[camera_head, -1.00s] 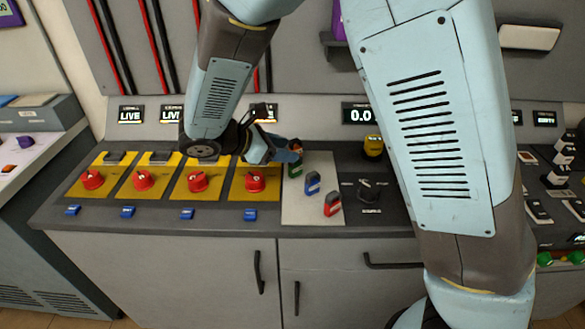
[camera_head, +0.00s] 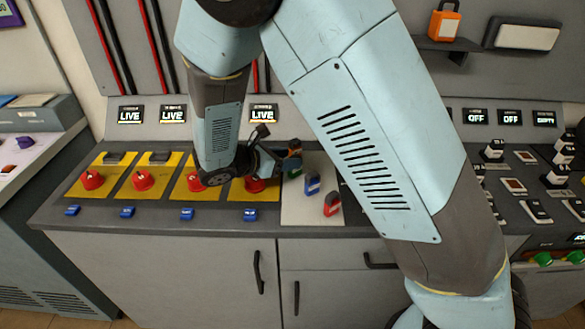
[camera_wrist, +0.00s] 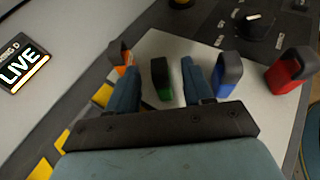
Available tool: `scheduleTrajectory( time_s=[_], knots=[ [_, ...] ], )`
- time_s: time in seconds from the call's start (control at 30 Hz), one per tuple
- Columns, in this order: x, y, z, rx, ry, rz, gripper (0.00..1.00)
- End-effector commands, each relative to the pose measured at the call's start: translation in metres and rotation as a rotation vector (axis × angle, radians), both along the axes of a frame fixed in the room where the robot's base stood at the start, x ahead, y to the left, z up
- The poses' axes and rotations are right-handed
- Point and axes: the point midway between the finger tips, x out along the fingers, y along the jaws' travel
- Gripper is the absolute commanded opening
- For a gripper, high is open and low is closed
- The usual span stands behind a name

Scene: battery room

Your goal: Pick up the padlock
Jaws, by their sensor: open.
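Several padlocks stand on a pale panel. A green padlock (camera_wrist: 162,80) with a dark shackle shows between the two blue fingers of my gripper (camera_wrist: 157,72) in the wrist view. An orange padlock (camera_wrist: 122,62) is just left of the left finger. A blue padlock (camera_wrist: 228,73) is right beside the right finger, and a red padlock (camera_wrist: 288,72) is further right. In the head view the blue padlock (camera_head: 312,184) and red padlock (camera_head: 331,205) are clear. My gripper (camera_head: 284,162) is open there and partly hides the green one. I cannot tell whether the fingers touch it.
The pale panel (camera_head: 300,212) lies between yellow plates with red knobs (camera_head: 142,180) and dark switch panels. A black knob (camera_wrist: 253,22) stands beyond the padlocks. Another orange padlock (camera_head: 444,22) sits on a wall shelf (camera_head: 448,43). LIVE displays (camera_head: 263,114) line the back.

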Motion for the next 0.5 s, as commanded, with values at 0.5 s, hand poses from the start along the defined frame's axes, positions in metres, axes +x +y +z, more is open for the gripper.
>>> scheduleTrajectory(
  time_s=[0.5],
  knots=[
    [0.032,-0.035,-0.019,0.000,0.001,0.000,0.51]
  ],
)
